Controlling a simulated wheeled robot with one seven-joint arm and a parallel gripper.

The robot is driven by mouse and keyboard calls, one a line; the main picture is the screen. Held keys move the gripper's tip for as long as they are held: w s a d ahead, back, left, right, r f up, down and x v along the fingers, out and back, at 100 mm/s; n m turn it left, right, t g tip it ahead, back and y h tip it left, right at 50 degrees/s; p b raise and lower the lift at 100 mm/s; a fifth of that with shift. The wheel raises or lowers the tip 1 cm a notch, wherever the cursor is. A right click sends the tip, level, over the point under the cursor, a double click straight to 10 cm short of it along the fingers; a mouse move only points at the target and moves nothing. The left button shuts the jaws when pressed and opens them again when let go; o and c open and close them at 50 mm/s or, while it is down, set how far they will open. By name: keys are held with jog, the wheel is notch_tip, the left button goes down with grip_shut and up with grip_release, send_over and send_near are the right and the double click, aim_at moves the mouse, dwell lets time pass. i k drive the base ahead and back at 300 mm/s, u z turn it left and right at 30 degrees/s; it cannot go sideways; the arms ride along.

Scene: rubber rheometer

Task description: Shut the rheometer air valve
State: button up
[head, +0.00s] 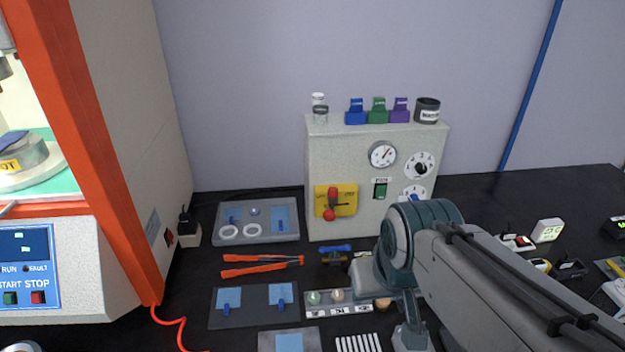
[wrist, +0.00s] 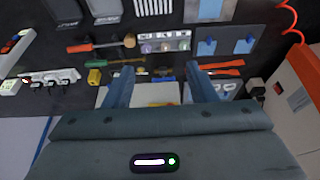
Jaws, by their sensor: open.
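The control box (head: 350,155) stands against the wall. A red lever valve on a yellow plate (head: 349,198) is on its front, with a red knob hanging low at the left; I cannot tell if it is the air valve. A brass fitting with a blue handle (head: 335,248) lies on the bench before the box, the handle across the picture. In the wrist view, my gripper (wrist: 160,72) is open and empty, with the fingers well apart. The blue-handled fitting shows small between them, and the yellow plate (wrist: 164,104) is partly hidden by my gripper. Contact is not visible.
Orange-handled tongs (head: 260,266), a grey tray with white rings (head: 268,236) and a specimen tray (head: 250,318) lie left of my arm. The rheometer (head: 130,150) bounds the left side. Small jars and coloured holders (head: 378,112) stand on the box. Tools (wrist: 95,46) lie nearby.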

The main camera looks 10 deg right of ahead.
aim_at(335, 249)
jog(key=u, duration=0.05)
jog(key=k, duration=1.1)
jog(key=z, duration=0.9)
jog(key=i, duration=1.05)
jog(key=u, duration=0.85)
